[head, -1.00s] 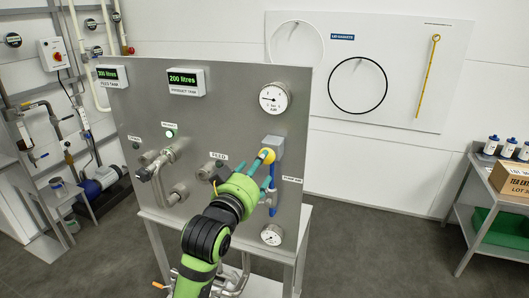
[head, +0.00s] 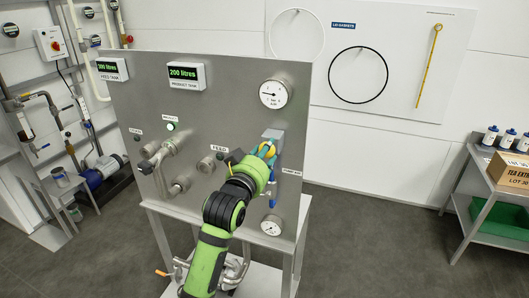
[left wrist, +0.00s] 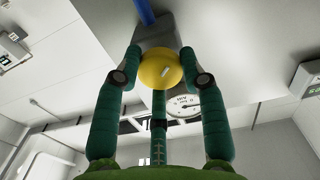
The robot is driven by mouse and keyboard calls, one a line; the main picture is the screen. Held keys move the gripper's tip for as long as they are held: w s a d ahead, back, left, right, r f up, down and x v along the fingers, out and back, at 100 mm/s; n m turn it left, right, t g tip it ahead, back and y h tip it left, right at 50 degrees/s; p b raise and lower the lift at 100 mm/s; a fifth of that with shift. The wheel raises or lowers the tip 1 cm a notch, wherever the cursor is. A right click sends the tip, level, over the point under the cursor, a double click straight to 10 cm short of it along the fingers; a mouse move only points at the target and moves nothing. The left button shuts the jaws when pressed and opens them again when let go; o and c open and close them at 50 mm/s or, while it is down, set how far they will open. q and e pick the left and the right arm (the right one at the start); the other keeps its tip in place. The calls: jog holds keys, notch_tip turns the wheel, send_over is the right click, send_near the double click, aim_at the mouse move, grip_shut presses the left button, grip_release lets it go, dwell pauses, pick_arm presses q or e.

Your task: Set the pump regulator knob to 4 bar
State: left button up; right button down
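The pump regulator is a grey block (head: 272,134) with a round yellow knob (head: 267,150), on the right side of the steel panel. My left gripper (head: 265,153) is at the knob, its green fingers closed in around it. In the left wrist view the yellow knob (left wrist: 160,70) with a white mark sits between the fingertips (left wrist: 160,58), which appear to touch its sides. The upper round gauge (head: 273,94) is above the regulator; it also shows partly behind a finger in the left wrist view (left wrist: 183,104). Its needle points left, too small to read exactly. My right gripper is not in view.
The steel panel (head: 225,100) carries a product tank display (head: 186,74) reading 200 litres, pipes (head: 157,165) and a lower gauge (head: 271,225). A side table (head: 477,190) with a box (head: 506,170) stands at the right. The floor between is clear.

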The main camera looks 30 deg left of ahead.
pick_arm(q)
jog(key=shift+r+m, duration=0.25)
jog(key=shift+m, duration=0.15)
jog(key=shift+d+f+m, duration=0.1)
jog(key=shift+f+m, duration=0.05)
jog(key=shift+m, duration=12.35)
jog(key=shift+f, duration=0.15)
jog(key=o, duration=1)
jog(key=shift+o, duration=0.7)
jog(key=shift+d, duration=0.1)
